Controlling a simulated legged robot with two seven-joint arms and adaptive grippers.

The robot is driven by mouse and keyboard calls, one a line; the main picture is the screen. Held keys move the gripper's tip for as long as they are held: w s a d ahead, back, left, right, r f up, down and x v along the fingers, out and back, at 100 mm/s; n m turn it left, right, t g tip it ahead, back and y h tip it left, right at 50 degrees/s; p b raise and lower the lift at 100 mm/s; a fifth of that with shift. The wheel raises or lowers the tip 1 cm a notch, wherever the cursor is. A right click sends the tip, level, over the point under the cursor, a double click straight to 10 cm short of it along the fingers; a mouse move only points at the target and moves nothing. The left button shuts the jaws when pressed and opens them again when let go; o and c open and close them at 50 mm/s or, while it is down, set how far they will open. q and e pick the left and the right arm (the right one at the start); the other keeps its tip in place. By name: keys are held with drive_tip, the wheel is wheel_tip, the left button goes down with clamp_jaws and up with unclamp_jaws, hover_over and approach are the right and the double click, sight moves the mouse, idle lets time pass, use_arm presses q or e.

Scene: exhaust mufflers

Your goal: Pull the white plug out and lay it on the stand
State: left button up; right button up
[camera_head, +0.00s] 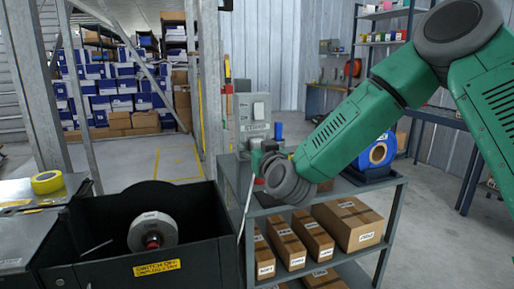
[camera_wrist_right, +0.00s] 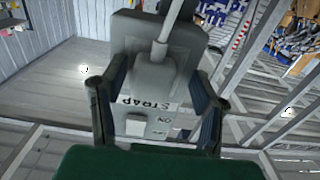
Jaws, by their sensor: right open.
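A grey box (camera_head: 253,112) with labels stands upright at the left end of a grey shelf stand (camera_head: 397,181). In the right wrist view, a pale grey-white plug (camera_wrist_right: 152,62) with a cable rising from it is against the labelled box (camera_wrist_right: 178,106). My right gripper (camera_wrist_right: 157,75) is open, with one finger on each side of the plug and box; I cannot tell whether they touch. In the head view the right gripper (camera_head: 259,153) is small and partly hidden by my green arm, and the plug is not clear. My left gripper is not in view.
A white cable (camera_head: 246,207) hangs at the stand's left edge. A black bin (camera_head: 95,220) holding a round grey part (camera_head: 153,232) stands left of it. A blue spool (camera_head: 378,152) sits on the stand's top at right. Cardboard boxes (camera_head: 347,222) fill the lower shelves.

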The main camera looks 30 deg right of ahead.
drive_tip(key=shift+a+r, duration=0.1)
drive_tip(key=shift+a, duration=0.15)
drive_tip(key=shift+d, duration=0.3)
drive_tip(key=c, duration=1.1)
drive_tip(key=shift+d, duration=0.2)
clamp_jaws()
drive_tip(key=p+v, duration=0.1)
drive_tip(key=v, duration=0.5)
drive_tip(key=shift+a, duration=0.15)
